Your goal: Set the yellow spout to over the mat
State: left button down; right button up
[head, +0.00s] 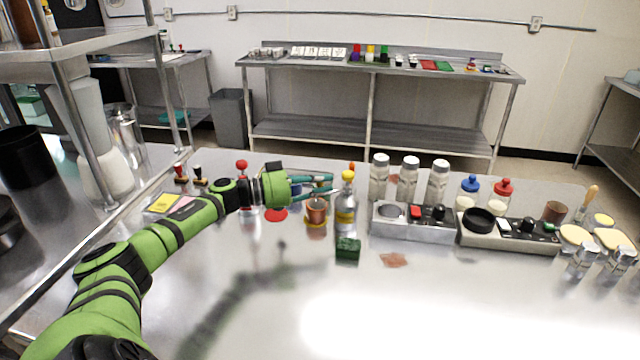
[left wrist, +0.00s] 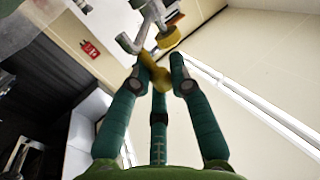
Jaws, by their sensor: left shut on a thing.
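The yellow spout (left wrist: 155,76) belongs to a grey metal fitting with a yellow collar (left wrist: 170,39) in the left wrist view. In the head view the silver stand with a yellow top (head: 346,207) is upright, right of the gripper tips; its spout is hard to make out there. My left gripper (head: 331,185) reaches in from the left, its teal fingers shut on the yellow spout (left wrist: 155,76). A copper-coloured cup (head: 316,207) stands below the fingers on a small yellow-orange mat (head: 316,226). A flat red disc (head: 276,214) lies left of it. My right gripper is not in view.
A red-knobbed item (head: 243,166) is behind my wrist.

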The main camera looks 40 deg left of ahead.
pick_arm(q)
jog(key=c, duration=1.2)
grip_release()
jog(key=shift+r, duration=0.3)
jog(key=shift+f, duration=0.2)
jog(key=shift+s+a+f, duration=0.1)
jog(key=shift+s+a, duration=0.2)
jog(key=shift+s, duration=0.1)
jog(key=shift+r+v, duration=0.2)
jog(key=shift+v, duration=5.25)
jog(key=shift+c, duration=0.5)
